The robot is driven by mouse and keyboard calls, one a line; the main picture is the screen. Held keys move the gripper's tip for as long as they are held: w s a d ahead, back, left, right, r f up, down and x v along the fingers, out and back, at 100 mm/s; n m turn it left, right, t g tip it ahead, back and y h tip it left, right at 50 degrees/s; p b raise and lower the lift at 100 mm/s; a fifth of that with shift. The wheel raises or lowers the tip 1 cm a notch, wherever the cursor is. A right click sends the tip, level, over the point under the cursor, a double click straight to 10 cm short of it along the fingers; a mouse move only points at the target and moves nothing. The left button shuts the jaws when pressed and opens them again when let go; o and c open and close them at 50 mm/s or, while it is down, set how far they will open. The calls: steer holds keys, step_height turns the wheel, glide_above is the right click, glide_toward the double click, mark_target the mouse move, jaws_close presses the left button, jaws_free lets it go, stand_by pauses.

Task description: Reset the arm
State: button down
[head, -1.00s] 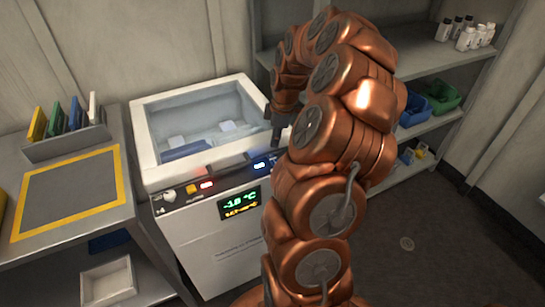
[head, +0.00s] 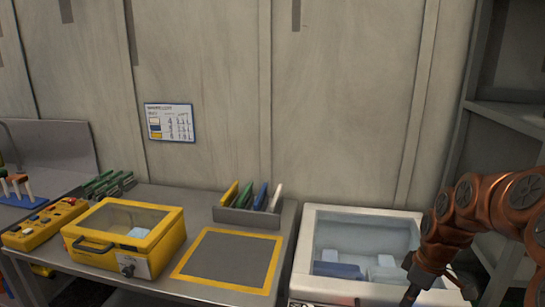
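My copper arm (head: 480,215) comes in at the right edge and is bent over the right side of the white freezer box (head: 302,262). My gripper (head: 410,295) points down at the freezer's front right. Only a small dark part of it shows near the bottom edge, so I cannot tell whether it is open or shut, or whether it holds anything. Inside the freezer lie a blue pack (head: 338,270) and pale packs (head: 383,274).
Left of the freezer, a metal bench holds a yellow-bordered grey mat (head: 228,256), a rack of coloured plates (head: 247,216), a yellow box with a clear lid (head: 125,238) and a yellow control panel (head: 45,222). A shelf unit (head: 510,115) stands at the right. A chart (head: 170,122) hangs on the wall.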

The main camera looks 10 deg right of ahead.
steer(key=s+a+r+m+g, duration=0.1)
steer(key=s+a+r, duration=0.1)
steer(key=s+a, duration=0.35)
steer(key=s+a+r+m, duration=0.1)
steer(key=s+a+r, duration=0.15)
steer(key=a, duration=0.55)
steer(key=s+a+m, duration=0.2)
steer(key=s+a, duration=0.1)
steer(key=s, duration=0.4)
steer(key=s+a+f+m+g+h, duration=0.1)
steer(key=s+a+m, duration=0.2)
steer(key=s, duration=0.5)
steer(key=shift+s+a+g, duration=0.25)
steer(key=shift+a+g, duration=0.05)
steer(key=shift+a, duration=0.35)
